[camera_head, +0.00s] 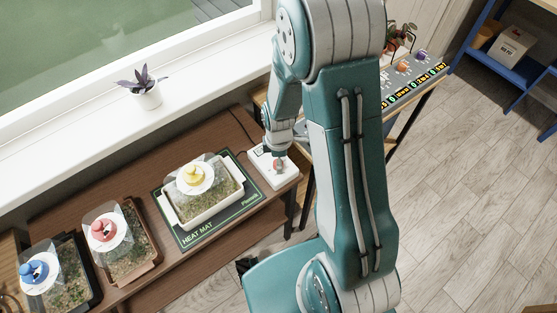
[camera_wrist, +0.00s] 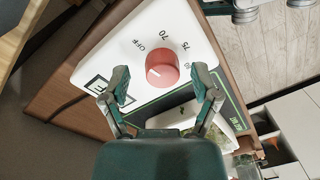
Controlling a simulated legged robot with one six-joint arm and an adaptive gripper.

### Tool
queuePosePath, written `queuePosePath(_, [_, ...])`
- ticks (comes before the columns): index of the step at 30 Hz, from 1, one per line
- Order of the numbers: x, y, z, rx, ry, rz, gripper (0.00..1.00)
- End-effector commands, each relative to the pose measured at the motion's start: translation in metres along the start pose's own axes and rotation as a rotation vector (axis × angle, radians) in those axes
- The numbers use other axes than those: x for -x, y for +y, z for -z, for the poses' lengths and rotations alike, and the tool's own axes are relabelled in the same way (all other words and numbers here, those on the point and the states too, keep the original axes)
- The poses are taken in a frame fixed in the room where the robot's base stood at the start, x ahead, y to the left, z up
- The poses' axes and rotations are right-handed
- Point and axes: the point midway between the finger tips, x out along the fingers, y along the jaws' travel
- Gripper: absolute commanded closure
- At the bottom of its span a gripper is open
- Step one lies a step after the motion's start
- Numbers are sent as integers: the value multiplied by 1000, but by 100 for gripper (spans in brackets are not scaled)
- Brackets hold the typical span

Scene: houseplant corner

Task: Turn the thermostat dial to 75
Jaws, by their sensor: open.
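The thermostat is a white box (camera_wrist: 112,48) with a round red dial (camera_wrist: 155,66). Marks for OFF, 70, 75 and a partly visible further number run around the dial's upper and right side. A short white line shows on the left part of the dial, away from the 75 mark. My gripper (camera_wrist: 162,84) is open, its two fingers apart on either side below the dial in the wrist view; I cannot tell whether they touch it. In the head view my gripper (camera_head: 279,153) is over the thermostat (camera_head: 288,178) at the bench's right end.
A green heat mat (camera_head: 247,197) lies left of the thermostat, with a white seed tray (camera_head: 203,218) on it. Two more covered trays (camera_head: 135,263) (camera_head: 85,292) stand further left on the wooden bench (camera_head: 62,208). A potted plant (camera_head: 148,98) stands on the windowsill.

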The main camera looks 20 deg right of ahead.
Motion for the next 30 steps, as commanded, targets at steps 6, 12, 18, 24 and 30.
queuePosePath(6, [-5,0,1,1,0,-1,22])
queuePosePath(12, [-5,0,1,1,0,-1,53])
queuePosePath(18, [-5,0,0,1,0,-1,100])
queuePosePath(24, [-5,1,-1,-8,1,0,100])
queuePosePath(30, [-5,1,-2,-68,4,0,100])
